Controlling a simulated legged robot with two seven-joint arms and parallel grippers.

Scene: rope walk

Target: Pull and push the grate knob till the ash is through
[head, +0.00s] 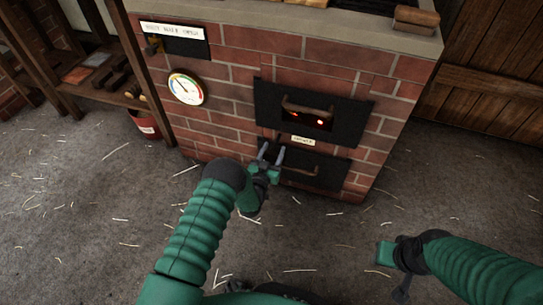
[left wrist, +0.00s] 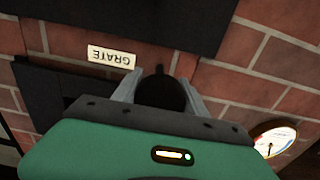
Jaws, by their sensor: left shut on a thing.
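The dark, rounded grate knob (left wrist: 160,93) shows in the left wrist view between the fingers of my left gripper (left wrist: 160,84). In the head view my left gripper (head: 272,153) is at the low front of the brick furnace (head: 225,110), left of the lower black door, and hides the knob there. It is shut on the knob. A pale label reading GRATE (left wrist: 112,56) is beside the knob; a small label also shows in the head view (head: 303,140). My right gripper (head: 398,262) hangs low at the right, away from the furnace; its fingers are unclear. No ash is visible.
The upper black fire door (head: 345,122) has a handle and a slot with red glowing embers. A lower black door (head: 325,174) has a bar handle. A round gauge (head: 186,88) is on the brick. A red bucket (head: 146,124) stands left. The straw-strewn floor is clear.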

